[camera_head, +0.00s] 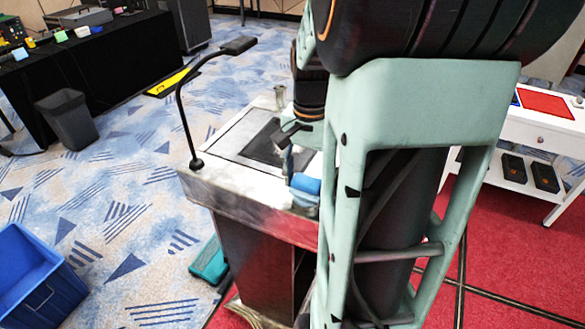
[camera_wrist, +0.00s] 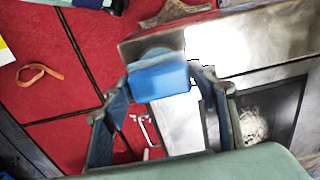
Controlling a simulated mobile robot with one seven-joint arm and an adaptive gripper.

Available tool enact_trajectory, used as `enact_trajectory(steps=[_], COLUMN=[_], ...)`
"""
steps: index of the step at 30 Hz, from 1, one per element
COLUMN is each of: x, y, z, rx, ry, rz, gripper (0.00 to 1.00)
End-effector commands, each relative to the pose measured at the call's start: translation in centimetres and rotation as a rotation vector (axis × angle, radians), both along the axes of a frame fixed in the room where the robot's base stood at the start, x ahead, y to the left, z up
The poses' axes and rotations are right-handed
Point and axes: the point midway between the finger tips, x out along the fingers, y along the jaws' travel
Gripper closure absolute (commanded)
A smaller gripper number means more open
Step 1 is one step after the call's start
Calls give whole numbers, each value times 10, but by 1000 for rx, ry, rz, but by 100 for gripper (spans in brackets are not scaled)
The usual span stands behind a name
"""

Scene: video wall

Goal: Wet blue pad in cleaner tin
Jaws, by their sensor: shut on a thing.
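The blue pad (camera_wrist: 160,82) is a small block between the two fingertips of my gripper (camera_wrist: 160,77) in the wrist view. My gripper is shut on it. The pad also shows in the head view (camera_head: 305,183), at the near right edge of the lectern top. A pale grey-blue rounded thing (camera_wrist: 155,53) shows just beyond the pad in the wrist view; it may be the cleaner tin, mostly hidden. I cannot tell whether the pad touches it or is inside it. My arm hides much of the lectern's right side in the head view.
The metal lectern (camera_head: 240,192) has a dark inset screen (camera_head: 262,147) and a black gooseneck (camera_head: 182,95). A teal case (camera_head: 209,262) lies at its foot. A blue crate (camera_head: 30,275) and a dark bin (camera_head: 68,118) stand left. A white cart (camera_head: 535,135) stands right.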

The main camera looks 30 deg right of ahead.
Motion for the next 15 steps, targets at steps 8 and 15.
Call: enact_trajectory(steps=[8,15], x=[0,0], y=[0,0], z=[27,46], rx=[-1,0], ry=[-2,-1], rz=[0,0], gripper=[66,66])
